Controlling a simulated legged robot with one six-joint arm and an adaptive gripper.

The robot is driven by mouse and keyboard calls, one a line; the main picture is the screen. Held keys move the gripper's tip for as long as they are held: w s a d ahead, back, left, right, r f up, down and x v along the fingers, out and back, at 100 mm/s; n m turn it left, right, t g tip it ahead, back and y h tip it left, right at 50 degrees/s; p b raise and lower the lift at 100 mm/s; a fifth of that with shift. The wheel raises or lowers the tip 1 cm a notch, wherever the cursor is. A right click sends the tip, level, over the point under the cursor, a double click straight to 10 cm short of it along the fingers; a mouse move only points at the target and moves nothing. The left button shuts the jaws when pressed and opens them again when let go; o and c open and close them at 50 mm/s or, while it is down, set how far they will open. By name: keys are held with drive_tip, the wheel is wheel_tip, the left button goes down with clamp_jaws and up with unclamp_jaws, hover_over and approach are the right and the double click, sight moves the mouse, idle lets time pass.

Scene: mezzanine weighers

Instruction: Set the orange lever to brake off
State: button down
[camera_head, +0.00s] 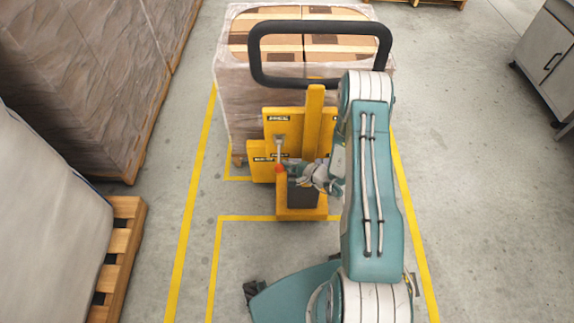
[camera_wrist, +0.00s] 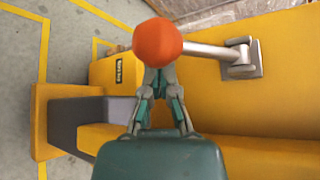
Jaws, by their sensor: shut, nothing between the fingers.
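The orange lever (camera_head: 279,168) is on the yellow pallet truck (camera_head: 317,127). Its grey rod hangs down from a plate on the yellow panel to a round orange knob. In the wrist view the orange knob (camera_wrist: 157,42) is at top centre, and the rod runs right to its square plate (camera_wrist: 242,60). My gripper (camera_head: 286,164) is beside the knob, on its right in the head view. In the wrist view my gripper (camera_wrist: 157,74) is shut and empty, its fingertips partly hidden by the knob. I cannot tell whether they touch it. Small dark labels are too blurred to read surely.
A black loop handle (camera_head: 320,26) rises above the truck. A wrapped load of boxes (camera_head: 232,100) stands behind it. Wrapped stacks (camera_head: 85,75) and a wooden pallet (camera_head: 120,250) line the left. A grey cabinet (camera_head: 548,48) is at far right. Floor either side is clear.

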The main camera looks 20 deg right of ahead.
sight(277, 165)
drive_tip(key=shift+s+a+r+m+g, duration=0.1)
drive_tip(key=shift+s+r+m+g, duration=0.3)
drive_tip(key=shift+r+m+g, duration=0.15)
idle(0.4)
drive_tip(key=r+m+g, duration=0.1)
drive_tip(key=s+r+m+g, duration=0.1)
drive_tip(key=r+m+g, duration=0.1)
drive_tip(key=g, duration=0.1)
drive_tip(key=shift+s+a+r, duration=0.2)
drive_tip(key=shift+a+r, duration=0.05)
drive_tip(key=shift+m+g+y, duration=0.4)
drive_tip(key=shift+m+g, duration=0.25)
drive_tip(key=shift+g, duration=0.3)
drive_tip(key=shift+w+r, duration=0.15)
drive_tip(key=shift+r, duration=2)
drive_tip(key=shift+d, duration=0.1)
